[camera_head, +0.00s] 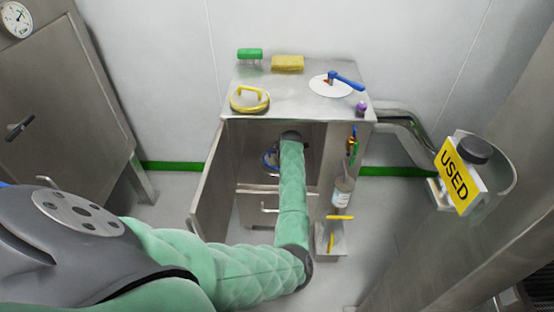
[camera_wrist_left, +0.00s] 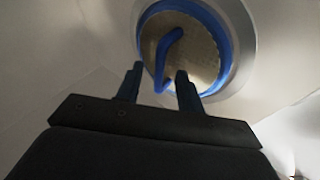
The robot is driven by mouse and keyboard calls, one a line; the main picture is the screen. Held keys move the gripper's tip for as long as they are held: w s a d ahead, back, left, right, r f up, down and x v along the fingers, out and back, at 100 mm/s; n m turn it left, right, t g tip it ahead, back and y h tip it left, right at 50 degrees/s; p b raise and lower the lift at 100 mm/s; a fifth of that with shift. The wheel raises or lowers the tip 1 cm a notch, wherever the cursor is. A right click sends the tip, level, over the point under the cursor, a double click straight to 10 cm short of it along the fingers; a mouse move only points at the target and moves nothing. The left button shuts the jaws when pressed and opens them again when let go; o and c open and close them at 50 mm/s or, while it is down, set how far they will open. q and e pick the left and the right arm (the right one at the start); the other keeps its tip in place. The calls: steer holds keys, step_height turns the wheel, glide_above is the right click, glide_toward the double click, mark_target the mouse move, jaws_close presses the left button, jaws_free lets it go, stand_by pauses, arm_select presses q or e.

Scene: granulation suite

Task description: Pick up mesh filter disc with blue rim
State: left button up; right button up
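The mesh filter disc with a blue rim (camera_wrist_left: 205,58) fills the top middle of the left wrist view. It has a bent blue handle (camera_wrist_left: 165,52) across its face and sits in a pale round surround. In the head view, part of its blue rim (camera_head: 268,160) shows inside the open cabinet, beside my arm. My left gripper (camera_wrist_left: 158,80) is open, its two dark fingers pointing at the disc. The lower end of the handle appears between the fingers; I cannot tell whether they touch it. In the head view my arm hides the fingers. My right gripper is not in view.
The steel cabinet (camera_head: 240,108) has its door (camera_head: 209,190) swung open at left. A bottle (camera_head: 342,190) hangs at the right side.

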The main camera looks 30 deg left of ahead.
arm_select(q)
jaws_close()
steer(key=shift+s, duration=0.1)
stand_by(0.4)
